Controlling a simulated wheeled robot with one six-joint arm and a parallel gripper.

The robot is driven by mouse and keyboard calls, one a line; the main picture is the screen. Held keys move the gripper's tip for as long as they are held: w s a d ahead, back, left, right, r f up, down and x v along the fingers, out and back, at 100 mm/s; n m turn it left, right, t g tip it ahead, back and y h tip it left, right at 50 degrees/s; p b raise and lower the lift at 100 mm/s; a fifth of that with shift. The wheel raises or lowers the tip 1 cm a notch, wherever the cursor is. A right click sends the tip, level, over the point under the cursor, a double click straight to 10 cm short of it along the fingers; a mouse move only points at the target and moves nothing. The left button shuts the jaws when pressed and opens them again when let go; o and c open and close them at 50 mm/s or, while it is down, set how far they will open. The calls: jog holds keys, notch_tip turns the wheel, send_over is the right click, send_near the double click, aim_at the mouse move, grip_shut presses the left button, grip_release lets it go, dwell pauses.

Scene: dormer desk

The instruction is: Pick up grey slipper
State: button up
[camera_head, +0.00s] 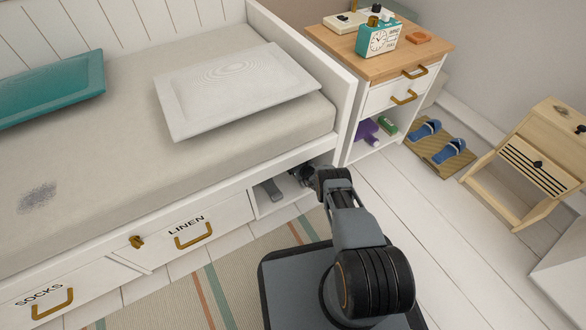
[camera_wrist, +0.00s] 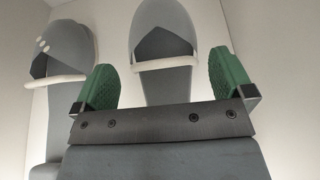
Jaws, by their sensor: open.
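In the wrist view, one grey slipper (camera_wrist: 166,84) with a pale band across it lies straight ahead, its lower part between my fingers. A second grey slipper (camera_wrist: 67,45) with pale dots is to the left, outside my left finger. My gripper (camera_wrist: 163,72) has green pads and is open, with nothing visibly held. In the head view, one grey slipper (camera_head: 268,191) shows in the open cubby under the bed. My gripper (camera_head: 303,175) reaches into the cubby to its right, mostly hidden by the bed edge and my arm.
The cubby (camera_head: 253,203) has close walls and the bed frame above. The LINEN drawer (camera_head: 205,232) is shut at its left. A nightstand (camera_head: 372,68) stands to the right. Blue slippers (camera_head: 448,151) lie on a mat farther right. White floorboards (camera_head: 420,215) lie clear between.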

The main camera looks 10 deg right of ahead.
jog(key=shift+b+x, duration=0.55)
jog(key=shift+x, duration=0.4)
jog(key=c, duration=1.1)
